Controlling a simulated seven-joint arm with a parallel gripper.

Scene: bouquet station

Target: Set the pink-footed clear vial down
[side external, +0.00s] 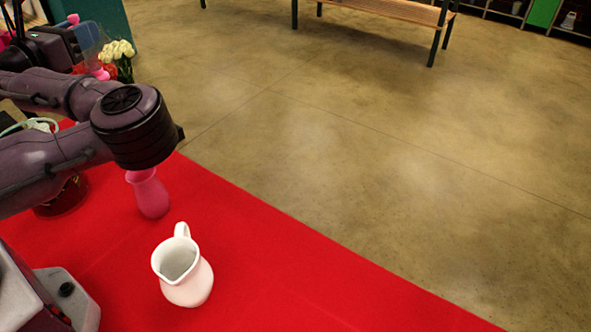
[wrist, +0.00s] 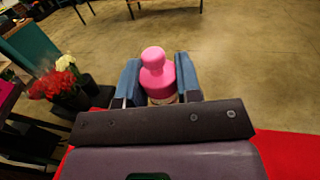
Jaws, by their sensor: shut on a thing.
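My gripper (wrist: 158,76) is shut on the pink-footed clear vial, with a blue finger on each side. In the wrist view the vial's rounded pink foot (wrist: 157,70) sticks out beyond the fingers; most of its body is hidden. In the side view my gripper (side external: 80,32) is at the upper left, holding the vial's clear body (side external: 91,40) in the air. The vial looks tilted, its pink foot (side external: 101,73) lower than its body. The red-covered table (side external: 260,265) lies below, apart from the vial.
A pink vase (side external: 150,195) stands on the red cloth, partly behind my arm. A white pitcher (side external: 186,278) stands nearer. Red flowers (wrist: 54,83) and white flowers (side external: 118,51) are beyond the gripper. The cloth right of the pitcher is clear up to the table edge.

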